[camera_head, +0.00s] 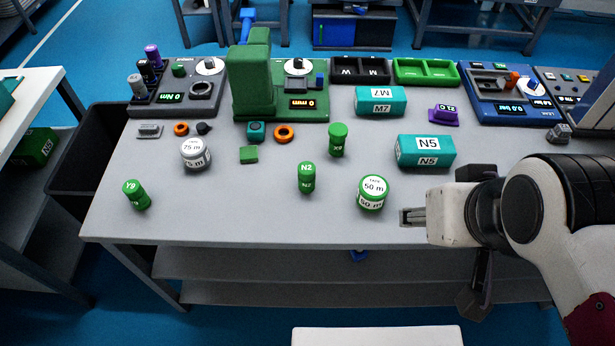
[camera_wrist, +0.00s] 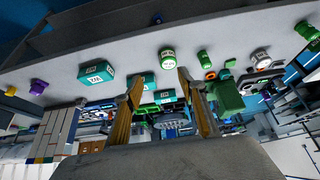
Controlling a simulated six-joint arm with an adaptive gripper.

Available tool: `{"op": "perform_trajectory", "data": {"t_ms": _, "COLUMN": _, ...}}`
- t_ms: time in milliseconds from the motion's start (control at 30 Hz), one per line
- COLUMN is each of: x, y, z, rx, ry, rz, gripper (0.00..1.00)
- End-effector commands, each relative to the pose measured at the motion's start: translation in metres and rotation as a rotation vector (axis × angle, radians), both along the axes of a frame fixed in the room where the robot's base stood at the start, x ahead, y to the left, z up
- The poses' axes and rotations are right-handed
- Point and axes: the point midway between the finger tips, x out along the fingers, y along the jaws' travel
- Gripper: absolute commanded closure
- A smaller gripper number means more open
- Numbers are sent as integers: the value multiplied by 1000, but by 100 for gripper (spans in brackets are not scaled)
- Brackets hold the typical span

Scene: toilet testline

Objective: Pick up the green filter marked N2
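The green filter marked N2 (camera_head: 307,177) stands upright on the grey table, left of a green-and-white 50 m roll (camera_head: 373,191). My gripper (camera_head: 403,217) is near the front of the table, right of that roll, with its fingers pointing left. It is apart from the N2 filter, with the roll lying between and slightly behind. In the wrist view my gripper (camera_wrist: 160,78) has its two fingers spread with nothing between them. A small green cylinder in the wrist view (camera_wrist: 204,59) may be the N2 filter, but its label is unreadable there.
Other green cylinders stand behind right (camera_head: 338,139) and at far left, marked Y9 (camera_head: 137,194). A 75 m roll (camera_head: 195,153) and a teal N5 box (camera_head: 425,151) are nearby. Devices line the back. The front table strip around N2 is clear.

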Motion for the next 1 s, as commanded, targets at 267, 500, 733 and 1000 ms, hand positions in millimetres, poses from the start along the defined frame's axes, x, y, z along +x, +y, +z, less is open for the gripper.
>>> {"op": "perform_trajectory", "data": {"t_ms": 267, "x": 0, "y": 0, "z": 0, "rx": 0, "ry": 0, "rz": 0, "gripper": 51}}
{"op": "perform_trajectory", "data": {"t_ms": 500, "x": 3, "y": -2, "z": 0, "rx": -7, "ry": -3, "rz": 0, "gripper": 51}}
{"op": "perform_trajectory", "data": {"t_ms": 733, "x": 29, "y": -15, "z": -2, "rx": -59, "ry": -30, "rz": 0, "gripper": 51}}
{"op": "perform_trajectory", "data": {"t_ms": 1000, "x": 84, "y": -41, "z": -7, "rx": -169, "ry": -94, "rz": 31, "gripper": 51}}
